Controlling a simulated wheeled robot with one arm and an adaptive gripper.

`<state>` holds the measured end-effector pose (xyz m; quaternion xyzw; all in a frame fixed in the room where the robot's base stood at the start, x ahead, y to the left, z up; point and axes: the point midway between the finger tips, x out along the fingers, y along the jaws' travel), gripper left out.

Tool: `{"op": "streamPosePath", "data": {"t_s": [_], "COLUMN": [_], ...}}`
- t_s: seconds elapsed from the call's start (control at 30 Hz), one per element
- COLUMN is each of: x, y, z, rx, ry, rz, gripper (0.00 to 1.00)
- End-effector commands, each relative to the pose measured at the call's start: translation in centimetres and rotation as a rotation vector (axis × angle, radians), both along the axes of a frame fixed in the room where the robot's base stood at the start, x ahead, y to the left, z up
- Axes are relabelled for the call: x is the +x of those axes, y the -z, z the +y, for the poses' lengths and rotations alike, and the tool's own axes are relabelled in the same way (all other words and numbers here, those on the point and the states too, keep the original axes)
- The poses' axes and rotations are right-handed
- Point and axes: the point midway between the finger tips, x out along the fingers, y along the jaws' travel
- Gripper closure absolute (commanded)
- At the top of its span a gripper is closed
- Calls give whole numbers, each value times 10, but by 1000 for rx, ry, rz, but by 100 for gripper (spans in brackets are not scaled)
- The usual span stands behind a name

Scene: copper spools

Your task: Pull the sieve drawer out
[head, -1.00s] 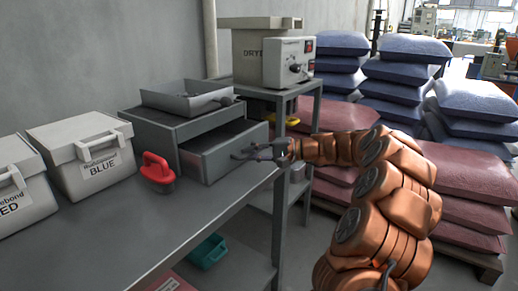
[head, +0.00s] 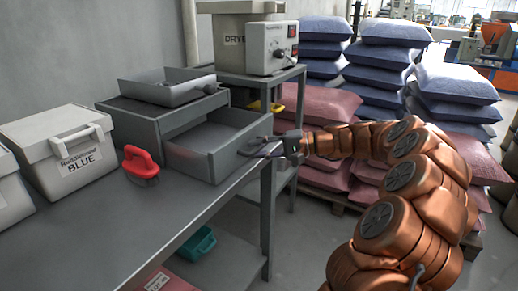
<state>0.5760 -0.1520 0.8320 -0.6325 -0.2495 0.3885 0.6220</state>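The sieve drawer (head: 243,148) is a grey open-topped drawer. It sticks well out of the front of the grey cabinet (head: 137,120) on the bench, and its inside looks empty. My gripper (head: 262,148) is at the drawer's front face, with its fingers at the handle. The handle is mostly hidden by the fingers, and I cannot tell how tightly they close on it.
A shallow grey tray (head: 168,86) rests on the cabinet. A red-handled brush (head: 141,164) and a white lidded box marked BLUE (head: 60,155) stand on the grey bench (head: 110,235). A dryer (head: 272,47) stands behind, and stacked sacks (head: 398,75) fill the right.

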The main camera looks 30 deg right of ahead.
Motion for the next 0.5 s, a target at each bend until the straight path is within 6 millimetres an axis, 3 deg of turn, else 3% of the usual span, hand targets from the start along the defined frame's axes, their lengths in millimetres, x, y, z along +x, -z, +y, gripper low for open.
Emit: {"op": "streamPosePath", "data": {"t_s": [0.1, 0.5], "x": [0, -3], "y": [0, -2], "z": [0, -5], "rx": [0, 1], "ry": [0, 3], "rz": [0, -2], "gripper": [61, 61]}}
